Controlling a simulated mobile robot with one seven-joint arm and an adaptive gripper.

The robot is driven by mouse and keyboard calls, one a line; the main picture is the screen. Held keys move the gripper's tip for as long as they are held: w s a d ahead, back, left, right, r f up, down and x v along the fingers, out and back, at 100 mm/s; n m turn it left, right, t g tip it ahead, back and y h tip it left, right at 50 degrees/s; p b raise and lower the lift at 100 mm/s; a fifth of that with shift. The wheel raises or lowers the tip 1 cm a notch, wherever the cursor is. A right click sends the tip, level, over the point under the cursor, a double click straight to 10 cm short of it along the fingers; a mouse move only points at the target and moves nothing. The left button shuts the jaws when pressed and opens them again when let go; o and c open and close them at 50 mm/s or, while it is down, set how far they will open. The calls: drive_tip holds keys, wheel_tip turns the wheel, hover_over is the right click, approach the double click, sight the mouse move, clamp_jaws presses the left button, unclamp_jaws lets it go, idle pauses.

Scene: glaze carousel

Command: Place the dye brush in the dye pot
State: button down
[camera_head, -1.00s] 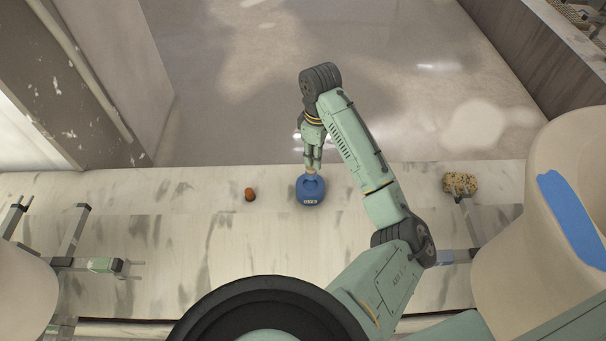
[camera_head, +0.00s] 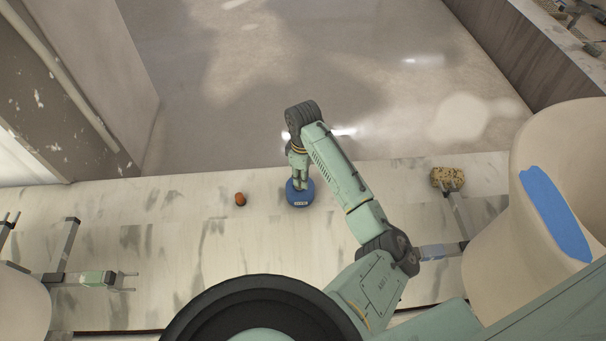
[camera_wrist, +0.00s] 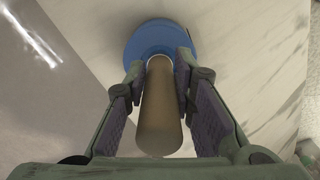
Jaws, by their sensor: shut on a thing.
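The blue dye pot (camera_head: 299,196) stands on the pale streaked worktop, near its far edge. In the wrist view the pot (camera_wrist: 135,45) lies beyond my fingertips, partly hidden by them. My gripper (camera_head: 299,181) is directly above the pot in the head view. In the wrist view my gripper (camera_wrist: 160,75) is shut on the dye brush (camera_wrist: 160,110), whose thick tan handle points toward the camera. The brush's far end is at the pot's opening; its bristles are hidden, so I cannot tell how deep it sits.
A small orange-brown object (camera_head: 240,199) lies left of the pot. A speckled sponge-like block (camera_head: 447,177) is at the right. Large pale vessels stand on both sides, the right one (camera_head: 490,240) with a blue patch. The worktop (camera_head: 180,230) between is largely clear.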

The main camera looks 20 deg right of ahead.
drive_tip(key=shift+f, duration=0.1)
drive_tip(key=c, duration=1.3)
unclamp_jaws()
drive_tip(key=shift+c, duration=0.2)
wheel_tip(320, 180, up, 12)
drive_tip(key=shift+r+b, duration=0.15)
drive_tip(key=shift+b, duration=0.2)
